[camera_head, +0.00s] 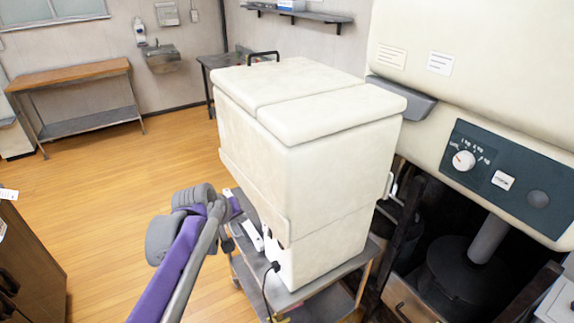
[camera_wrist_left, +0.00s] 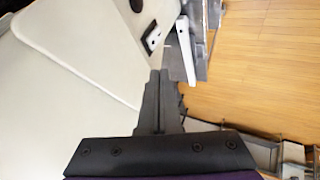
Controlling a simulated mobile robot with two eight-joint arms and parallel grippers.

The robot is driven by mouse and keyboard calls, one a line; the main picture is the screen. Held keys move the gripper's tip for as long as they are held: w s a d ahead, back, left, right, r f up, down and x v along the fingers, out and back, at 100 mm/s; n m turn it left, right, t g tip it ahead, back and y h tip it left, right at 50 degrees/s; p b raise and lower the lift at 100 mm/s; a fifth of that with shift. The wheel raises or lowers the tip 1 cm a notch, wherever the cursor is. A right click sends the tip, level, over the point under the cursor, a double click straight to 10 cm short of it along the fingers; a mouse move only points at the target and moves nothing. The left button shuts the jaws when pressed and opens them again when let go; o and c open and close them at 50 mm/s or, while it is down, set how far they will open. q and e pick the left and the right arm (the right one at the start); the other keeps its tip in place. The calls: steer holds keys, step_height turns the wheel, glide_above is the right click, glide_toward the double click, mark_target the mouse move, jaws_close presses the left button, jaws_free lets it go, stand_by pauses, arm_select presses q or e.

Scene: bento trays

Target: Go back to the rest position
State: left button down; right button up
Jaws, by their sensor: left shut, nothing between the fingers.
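My left gripper shows in the left wrist view (camera_wrist_left: 160,88), its dark fingers together with nothing between them. In the head view my purple and grey left arm comes in from the bottom and bends beside the left side of a large cream lidded box (camera_head: 300,140). The gripper's fingertips are hard to make out there. In the left wrist view the fingers lie by the pale face of the box (camera_wrist_left: 90,60), with wood floor to the right; I cannot tell whether they touch. My right gripper is in neither view.
The box stands on a grey metal cart (camera_head: 345,290). A cream machine with a dark knob panel (camera_head: 500,180) is at right. A wooden-topped bench (camera_head: 70,75) stands at the back left and a brown cabinet (camera_head: 25,270) at lower left. Open wood floor (camera_head: 110,180) lies between.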

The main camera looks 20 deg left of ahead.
arm_select(q)
steer(key=s+d+f+m+g, duration=0.1)
steer(key=s+d+f+m, duration=0.3)
steer(key=s, duration=0.7)
steer(key=s+d+f+m+g, duration=0.1)
steer(key=s+d+f+m, duration=0.3)
steer(key=s+d+f, duration=0.3)
steer(key=s+d, duration=0.1)
steer(key=s, duration=0.4)
steer(key=shift+d, duration=0.3)
